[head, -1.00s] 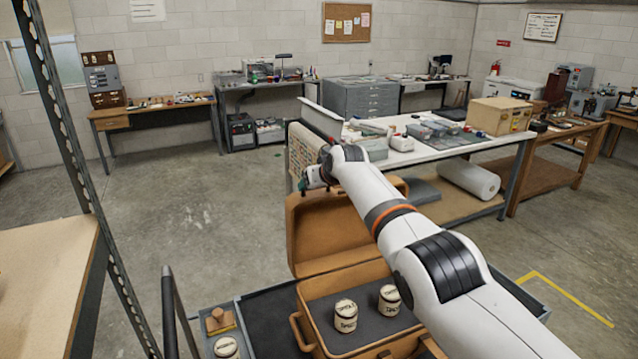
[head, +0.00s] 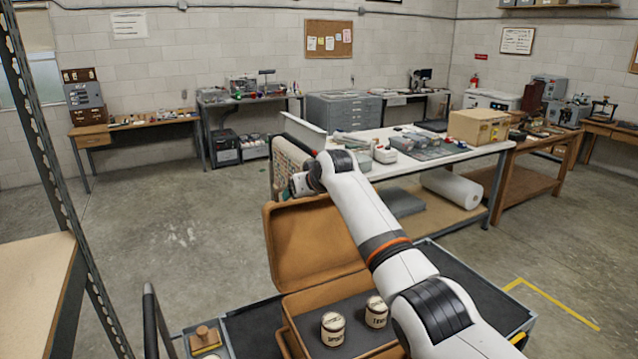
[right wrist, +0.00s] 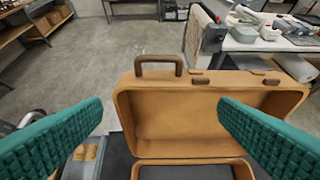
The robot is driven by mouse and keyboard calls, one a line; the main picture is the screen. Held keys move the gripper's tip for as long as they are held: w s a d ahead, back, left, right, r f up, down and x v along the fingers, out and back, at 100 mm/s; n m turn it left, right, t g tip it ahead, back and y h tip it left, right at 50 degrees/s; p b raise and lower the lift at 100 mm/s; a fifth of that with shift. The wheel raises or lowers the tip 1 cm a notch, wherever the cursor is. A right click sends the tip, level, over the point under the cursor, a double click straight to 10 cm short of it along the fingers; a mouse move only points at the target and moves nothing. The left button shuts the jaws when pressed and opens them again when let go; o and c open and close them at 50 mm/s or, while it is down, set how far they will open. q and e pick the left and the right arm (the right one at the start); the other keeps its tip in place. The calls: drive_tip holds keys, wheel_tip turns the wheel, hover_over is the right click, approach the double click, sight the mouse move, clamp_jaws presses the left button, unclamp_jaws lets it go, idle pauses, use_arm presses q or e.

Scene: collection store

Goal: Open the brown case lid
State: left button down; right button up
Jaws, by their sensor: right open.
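The brown case (head: 287,345) stands on a dark-topped surface at the bottom of the head view. Its lid (head: 310,240) stands up open at the back, with the tan inside facing me. In the right wrist view the lid (right wrist: 190,118) shows a brown handle (right wrist: 158,62) and latches along its upper rim. My left gripper is not in view.
A stamp-like wooden item (head: 204,337) lies left of the case. A metal shelf upright (head: 50,170) and a wooden top (head: 35,290) are at left. A white table (head: 480,158) with boxes stands behind the lid. The floor (head: 180,230) at left is clear.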

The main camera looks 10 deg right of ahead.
drive_tip(key=b+v, duration=0.4)
drive_tip(key=v, duration=0.5)
drive_tip(key=shift+r, duration=0.25)
drive_tip(key=shift+s+d, duration=0.1)
drive_tip(key=shift+c, duration=0.2)
